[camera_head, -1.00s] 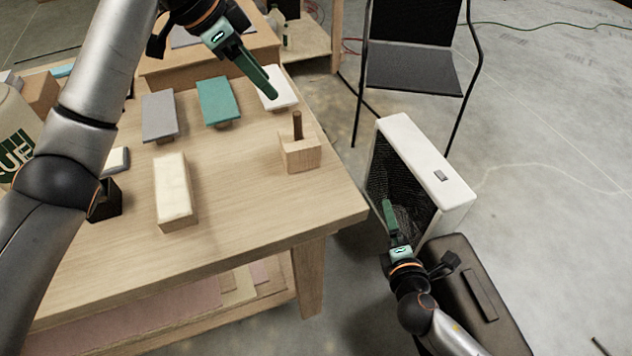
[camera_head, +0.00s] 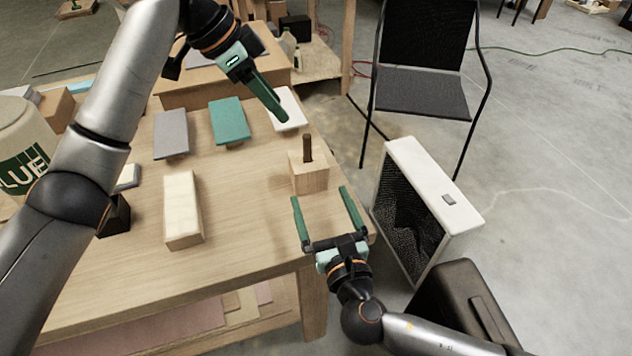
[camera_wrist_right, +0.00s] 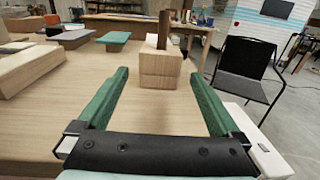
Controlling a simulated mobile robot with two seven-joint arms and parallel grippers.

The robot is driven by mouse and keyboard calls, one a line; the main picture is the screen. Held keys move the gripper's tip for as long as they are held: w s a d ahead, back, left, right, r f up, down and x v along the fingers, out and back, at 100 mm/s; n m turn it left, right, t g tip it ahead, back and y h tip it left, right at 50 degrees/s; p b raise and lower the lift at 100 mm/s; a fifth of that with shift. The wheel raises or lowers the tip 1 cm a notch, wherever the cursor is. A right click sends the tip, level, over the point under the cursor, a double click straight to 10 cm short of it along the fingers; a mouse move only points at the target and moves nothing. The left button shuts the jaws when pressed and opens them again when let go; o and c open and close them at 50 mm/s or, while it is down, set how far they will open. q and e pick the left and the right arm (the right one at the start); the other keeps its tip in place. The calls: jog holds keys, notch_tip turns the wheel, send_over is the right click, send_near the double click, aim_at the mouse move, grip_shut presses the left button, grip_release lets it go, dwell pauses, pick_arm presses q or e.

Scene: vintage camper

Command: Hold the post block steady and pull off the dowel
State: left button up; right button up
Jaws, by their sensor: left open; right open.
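The post block (camera_head: 309,180) is a pale wooden cube standing on the table near its right edge. The dark brown dowel (camera_head: 307,148) stands upright in its top. In the right wrist view the block (camera_wrist_right: 160,70) and dowel (camera_wrist_right: 164,30) are straight ahead, beyond my fingertips. My right gripper (camera_head: 320,194) is open and empty, its fingers pointing at the block from the table's front edge, with a gap left. My left gripper (camera_head: 283,116) is above the table behind the block, near a white piece; the sensed opening hardly shows from this side.
The table (camera_head: 250,225) also holds a long pale block (camera_head: 182,207), a grey pad (camera_head: 171,133), a teal pad (camera_head: 229,121) and a white pad (camera_head: 291,108). A white box fan (camera_head: 425,178) and a black chair (camera_head: 422,92) stand to the right. Tabletop around the post block is clear.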

aim_at(304, 145)
jog(key=x, duration=1.1)
jog(key=shift+w+r, duration=0.1)
jog(key=shift+w, duration=0.25)
pick_arm(q)
jog(key=shift+c, duration=0.3)
pick_arm(e)
jog(key=c, duration=1.2)
jog(key=shift+c, duration=0.2)
pick_arm(q)
jog(key=shift+w+d+f+n+t+y, duration=0.25)
jog(key=shift+d+f+n, duration=0.55)
jog(key=shift+f, duration=0.85)
jog(key=shift+d+f+n+t+y, duration=0.2)
jog(key=shift+d+f+n+t, duration=0.5)
jog(key=shift+f, duration=0.95)
jog(key=shift+w+d+f+n+t+y, duration=0.2)
jog(key=shift+d+f+n, duration=0.75)
jog(key=shift+f, duration=0.7)
jog(key=shift+a, duration=0.2)
